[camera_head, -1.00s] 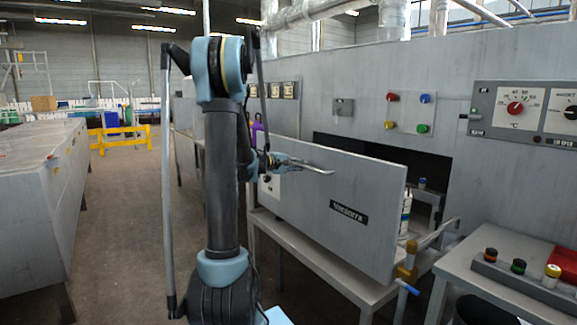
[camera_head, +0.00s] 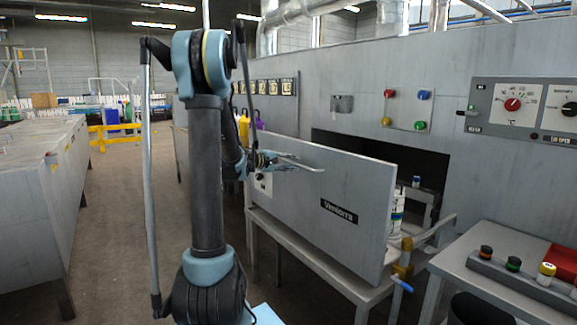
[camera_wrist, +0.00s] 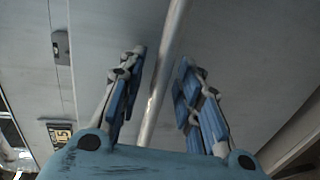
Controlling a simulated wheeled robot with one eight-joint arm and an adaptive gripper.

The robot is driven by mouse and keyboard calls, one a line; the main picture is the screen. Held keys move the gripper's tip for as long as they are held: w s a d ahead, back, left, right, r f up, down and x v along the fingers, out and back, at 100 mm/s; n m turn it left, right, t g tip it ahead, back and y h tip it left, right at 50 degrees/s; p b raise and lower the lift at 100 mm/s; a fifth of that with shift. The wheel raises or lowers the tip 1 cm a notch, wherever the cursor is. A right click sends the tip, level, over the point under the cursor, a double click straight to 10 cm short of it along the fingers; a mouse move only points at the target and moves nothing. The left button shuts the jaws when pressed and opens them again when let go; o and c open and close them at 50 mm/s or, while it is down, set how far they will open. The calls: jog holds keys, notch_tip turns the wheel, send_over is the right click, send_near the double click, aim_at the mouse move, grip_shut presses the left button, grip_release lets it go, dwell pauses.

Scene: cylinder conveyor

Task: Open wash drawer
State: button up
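The wash drawer's grey front panel (camera_head: 300,212), with a dark label plate, stands out from the dark opening in the machine wall. Its metal handle bar (camera_head: 303,165) sticks out near the panel's top. White containers (camera_head: 396,212) show behind the panel's right edge. My gripper (camera_head: 272,160) is at the handle. In the wrist view, the handle bar (camera_wrist: 162,75) runs between the two blue-padded fingers of my gripper (camera_wrist: 160,62). The fingers are apart, with gaps visible beside the bar. The drawer's inside is mostly hidden by the panel.
A grey stand (camera_head: 262,240) is below the panel. A pipe with a brass valve and blue lever (camera_head: 402,272) is at the panel's lower right. A side table (camera_head: 500,262) with coloured buttons is at the right. Long grey cabinets (camera_head: 30,200) stand left, beyond clear floor.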

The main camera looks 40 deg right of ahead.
jog(key=a+r, duration=0.2)
jog(key=a, duration=0.9)
jog(key=shift+w+a, duration=0.15)
jog(key=shift+a, duration=0.25)
jog(key=shift+r, duration=0.1)
jog(key=s+a+f+y, duration=0.5)
jog(key=s+a, duration=0.3)
jog(key=a, duration=0.5)
jog(key=s+a+f+t+y, duration=0.1)
jog(key=s+a+f+y, duration=0.4)
jog(key=a, duration=0.9)
jog(key=s+a+f+t+y, duration=0.1)
jog(key=s+a+f+y, duration=0.4)
jog(key=s+a+f, duration=0.4)
jog(key=s+a, duration=0.2)
jog(key=a, duration=0.2)
jog(key=shift+s+a+f+y, duration=0.15)
jog(key=shift+s+f+y, duration=0.15)
jog(key=shift+f+y, duration=0.1)
